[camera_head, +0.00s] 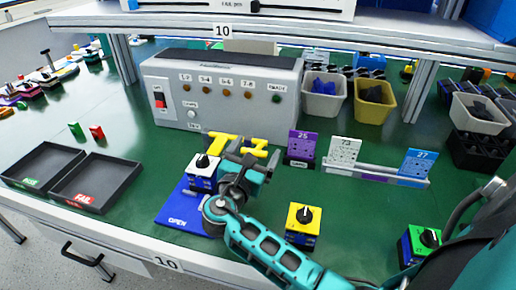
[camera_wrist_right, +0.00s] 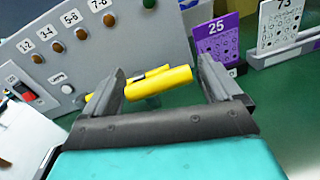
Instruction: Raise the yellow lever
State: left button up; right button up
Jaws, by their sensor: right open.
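Yellow T-shaped lever parts (camera_head: 222,139) stand in front of the grey control box in the head view, partly hidden by my gripper. In the right wrist view, a thick yellow lever bar (camera_wrist_right: 160,88) lies across the gap between my fingers, with more yellow behind it. My right gripper (camera_head: 245,163) is open at the lever's near side. In the wrist view its fingers (camera_wrist_right: 162,84) are apart on either side of the bar; I cannot tell whether they touch it. My left gripper is not in view.
A grey box (camera_head: 220,85) with lamps and a red switch stands behind. A blue rotary switch (camera_head: 203,170) on a blue OPEN mat (camera_head: 180,215) is left of my gripper. A yellow switch (camera_head: 303,222), card stands (camera_head: 342,152) and bins (camera_head: 323,95) are to the right. Black trays (camera_head: 118,180) lie left.

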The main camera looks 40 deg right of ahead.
jog(key=shift+c, duration=0.5)
jog(key=c, duration=1.3)
jog(key=shift+r, duration=0.1)
jog(key=shift+c, duration=0.2)
